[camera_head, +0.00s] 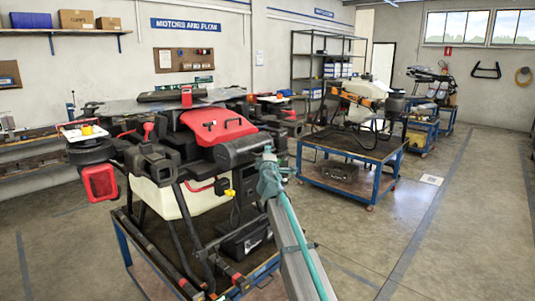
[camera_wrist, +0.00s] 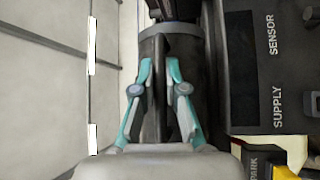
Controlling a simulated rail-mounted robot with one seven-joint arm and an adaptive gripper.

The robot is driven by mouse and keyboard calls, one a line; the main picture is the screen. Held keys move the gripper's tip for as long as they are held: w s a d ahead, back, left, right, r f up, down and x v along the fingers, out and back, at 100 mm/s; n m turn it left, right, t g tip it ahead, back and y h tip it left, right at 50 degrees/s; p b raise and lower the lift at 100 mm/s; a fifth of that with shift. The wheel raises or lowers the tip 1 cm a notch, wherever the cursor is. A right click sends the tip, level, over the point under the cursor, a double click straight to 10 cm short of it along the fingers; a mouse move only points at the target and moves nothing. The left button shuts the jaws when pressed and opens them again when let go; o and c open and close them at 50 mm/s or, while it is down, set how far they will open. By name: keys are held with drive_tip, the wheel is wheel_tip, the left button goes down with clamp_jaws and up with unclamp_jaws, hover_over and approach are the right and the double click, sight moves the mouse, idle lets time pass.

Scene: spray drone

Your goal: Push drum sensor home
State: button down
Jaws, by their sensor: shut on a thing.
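The drone (camera_head: 215,125), with a red cover and a pale tank (camera_head: 165,197), stands on a blue-framed cart. My gripper (camera_head: 267,158) is at its right side, close to a black drum-like cylinder (camera_head: 240,150). In the wrist view my gripper (camera_wrist: 158,68) has its teal fingers shut on a dark slim piece (camera_wrist: 158,100), in front of a dark rounded body (camera_wrist: 192,60). I cannot tell for certain that this piece is the drum sensor. How it meets the body behind is hidden.
A yellow connector (camera_head: 229,193) hangs under the drone. A second cart (camera_head: 352,145) stands to the right.

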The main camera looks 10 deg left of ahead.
sight(259, 151)
drive_tip(key=w+a+b, duration=0.2)
drive_tip(key=a, duration=0.1)
drive_tip(key=shift+w+a+f+b, duration=0.1)
drive_tip(key=shift+w+a+b, duration=0.2)
drive_tip(key=shift+w+b, duration=0.1)
drive_tip(key=shift+a, duration=0.1)
drive_tip(key=shift+r, duration=0.25)
drive_tip(key=c, duration=1.2)
unclamp_jaws()
drive_tip(key=shift+a+f, duration=0.1)
